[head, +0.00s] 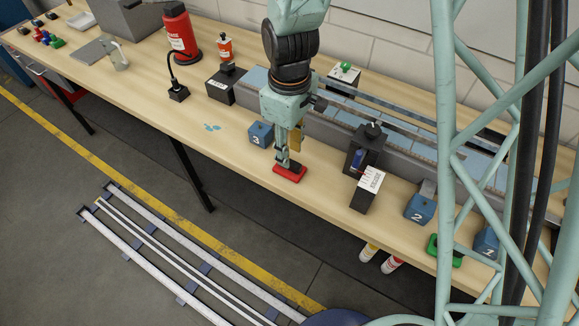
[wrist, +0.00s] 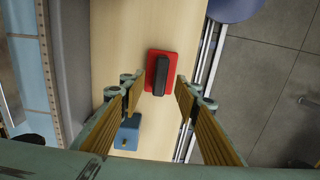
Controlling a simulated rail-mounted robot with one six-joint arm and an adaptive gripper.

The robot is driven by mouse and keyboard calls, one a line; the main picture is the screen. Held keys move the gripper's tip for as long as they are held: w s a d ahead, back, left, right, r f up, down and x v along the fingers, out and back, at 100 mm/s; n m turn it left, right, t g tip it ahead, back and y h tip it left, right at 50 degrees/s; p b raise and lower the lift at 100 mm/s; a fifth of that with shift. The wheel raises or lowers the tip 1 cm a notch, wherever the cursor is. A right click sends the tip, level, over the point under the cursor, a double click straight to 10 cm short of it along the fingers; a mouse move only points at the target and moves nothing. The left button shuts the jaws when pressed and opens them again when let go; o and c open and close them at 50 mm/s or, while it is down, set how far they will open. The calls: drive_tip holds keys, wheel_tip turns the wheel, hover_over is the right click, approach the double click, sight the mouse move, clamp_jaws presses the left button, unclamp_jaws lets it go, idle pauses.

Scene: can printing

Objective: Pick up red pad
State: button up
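The red pad (head: 290,175) lies on the wooden table near its front edge, below my gripper. In the wrist view the red pad (wrist: 149,72) shows as a red plate with a dark raised handle (wrist: 161,74) along its middle. My gripper (head: 284,160) points down over the pad. In the wrist view my gripper (wrist: 157,92) is open, with its two yellow-lined fingers apart on either side of the pad's handle. Nothing is between the fingers that I can see held. In the head view the handle is largely hidden by the fingers.
A blue block marked 3 (head: 261,134) stands close behind the pad. A black device (head: 362,150) and a box with a white label (head: 369,188) stand to the right. Blue block 2 (head: 419,209) and a green pad (head: 441,249) are further right. The table left of the pad is mostly clear.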

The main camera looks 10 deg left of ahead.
drive_tip(key=shift+f+b, duration=0.3)
drive_tip(key=shift+f, duration=2.15)
drive_tip(key=c, duration=1)
